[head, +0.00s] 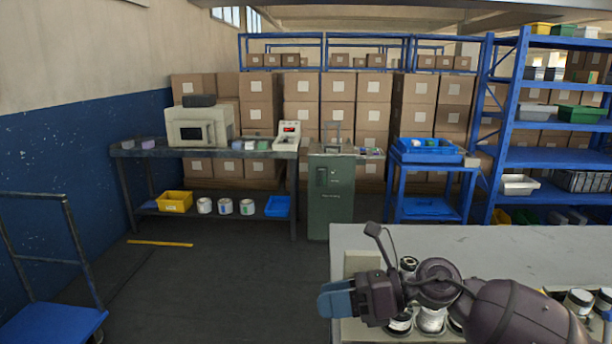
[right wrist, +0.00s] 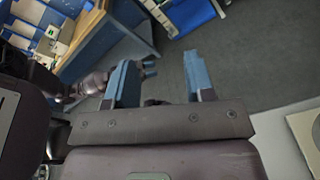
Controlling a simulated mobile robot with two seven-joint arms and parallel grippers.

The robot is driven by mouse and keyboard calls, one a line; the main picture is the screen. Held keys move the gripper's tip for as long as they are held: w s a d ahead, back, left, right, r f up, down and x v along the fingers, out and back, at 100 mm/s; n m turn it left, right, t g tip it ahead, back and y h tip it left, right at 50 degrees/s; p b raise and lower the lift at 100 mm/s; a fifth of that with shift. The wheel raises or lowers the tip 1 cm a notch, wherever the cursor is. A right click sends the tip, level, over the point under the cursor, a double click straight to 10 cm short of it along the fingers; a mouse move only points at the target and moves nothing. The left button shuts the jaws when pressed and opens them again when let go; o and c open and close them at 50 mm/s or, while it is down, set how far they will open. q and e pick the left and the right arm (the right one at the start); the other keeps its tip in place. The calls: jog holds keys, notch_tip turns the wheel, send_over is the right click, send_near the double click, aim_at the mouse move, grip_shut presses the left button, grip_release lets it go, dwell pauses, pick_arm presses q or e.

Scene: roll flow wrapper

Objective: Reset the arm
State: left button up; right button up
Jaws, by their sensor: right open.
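My right arm comes in from the lower right of the head view, over the pale table. Its gripper (head: 337,299) points left, with blue fingers past the table's left edge. The gripper is open and empty. My left gripper does not show in the head view. A dark jointed part shows behind one finger in the right wrist view, too unclear to name.
The pale table (head: 480,242) carries several cans, such as a white one (head: 431,319), close below my right arm. A blue cart (head: 50,322) stands at the left. A dark workbench (head: 225,152), green cabinet (head: 333,200) and blue shelving (head: 540,157) stand behind.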

jog(key=s+d+f+n+t+h, duration=0.2)
jog(key=d+f+n+t+h, duration=0.3)
jog(key=n, duration=0.7)
jog(key=s+d+f+n+t+h, duration=0.2)
jog(key=d+n+t+h, duration=0.35)
jog(key=n, duration=0.55)
jog(key=s+d+f+n+t+h, duration=0.2)
jog(key=d+f+n+t+h, duration=0.3)
jog(key=n, duration=0.7)
jog(key=s+d+f+m+g, duration=0.3)
jog(key=s+f+m+g, duration=0.15)
jog(key=s, duration=0.45)
jog(key=s+d+f+m+g, duration=0.25)
jog(key=s+f+g, duration=0.2)
jog(key=s, duration=0.35)
jog(key=s+d+f+m+g, duration=0.25)
jog(key=s+m+g, duration=0.2)
jog(key=s, duration=0.45)
jog(key=w+f+n+t, duration=0.1)
jog(key=w+f+t, duration=0.7)
jog(key=shift+w+a+n, duration=0.35)
